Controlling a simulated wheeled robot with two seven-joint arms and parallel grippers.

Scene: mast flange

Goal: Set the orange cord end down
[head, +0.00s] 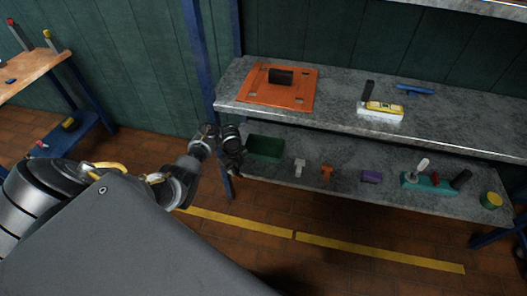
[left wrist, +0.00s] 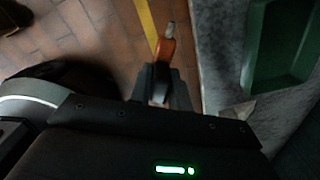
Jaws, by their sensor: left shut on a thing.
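In the left wrist view, an orange cord end (left wrist: 164,52) with a pale grey tip stands out between the fingers of my left gripper (left wrist: 161,82). The gripper is shut on it. Floor shows behind the cord end, with the grey shelf edge just to its right. In the head view, my left gripper (head: 234,160) is at the left end of the lower shelf (head: 342,190), close to the green bin. The cord end cannot be made out there. My right gripper is not in view.
The green bin (head: 265,147) stands on the lower shelf, with a white piece (head: 299,167), an orange piece (head: 326,171), a purple block (head: 371,176) and a teal holder (head: 430,181) to its right. A blue post (head: 197,52) rises beside my gripper. An orange panel (head: 266,97) lies above.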

